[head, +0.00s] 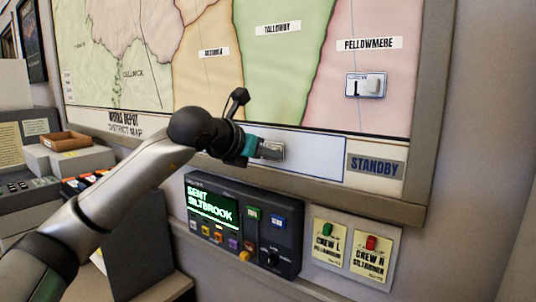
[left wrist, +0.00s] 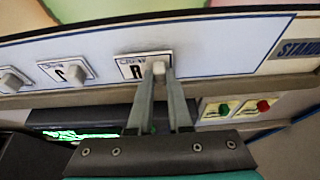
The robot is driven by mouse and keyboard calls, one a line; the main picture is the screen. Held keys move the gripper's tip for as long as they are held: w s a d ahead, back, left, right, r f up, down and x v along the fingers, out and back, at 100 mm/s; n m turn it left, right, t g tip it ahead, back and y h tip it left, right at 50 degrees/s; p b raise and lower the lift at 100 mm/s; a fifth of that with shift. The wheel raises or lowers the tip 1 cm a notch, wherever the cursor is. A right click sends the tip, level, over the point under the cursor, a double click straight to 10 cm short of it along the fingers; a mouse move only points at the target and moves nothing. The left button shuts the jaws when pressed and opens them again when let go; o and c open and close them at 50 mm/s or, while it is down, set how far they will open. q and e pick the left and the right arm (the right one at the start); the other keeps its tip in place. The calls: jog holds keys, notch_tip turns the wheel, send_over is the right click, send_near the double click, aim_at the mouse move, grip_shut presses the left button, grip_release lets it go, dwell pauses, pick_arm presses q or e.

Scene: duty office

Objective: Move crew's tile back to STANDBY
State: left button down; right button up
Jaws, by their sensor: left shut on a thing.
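A small white tile (left wrist: 132,68) with a letter that looks like R and a pale knob lies over the white STANDBY strip (head: 315,157). My left gripper (head: 260,149) is shut on its knob, as the left wrist view (left wrist: 160,72) shows. In the head view the fingers hide part of the tile (head: 275,152). I cannot tell whether it touches the board. The STANDBY label (head: 375,166) is at the strip's right end. Another tile, marked L (head: 365,86), is on the pink FELLOWMERE area. My right gripper is not in view.
Two more knobbed tiles, one marked S (left wrist: 68,72) and one at the edge (left wrist: 12,80), sit left on the strip. A dark console (head: 243,222) with a green display and two crew cards (head: 352,246) are below the board. The strip's right part is bare.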

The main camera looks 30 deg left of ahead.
pick_arm(q)
jog(key=shift+w, duration=0.3)
dwell(0.9)
jog(key=c, duration=0.8)
grip_release()
jog(key=shift+o, duration=0.2)
jog(key=shift+s, duration=0.15)
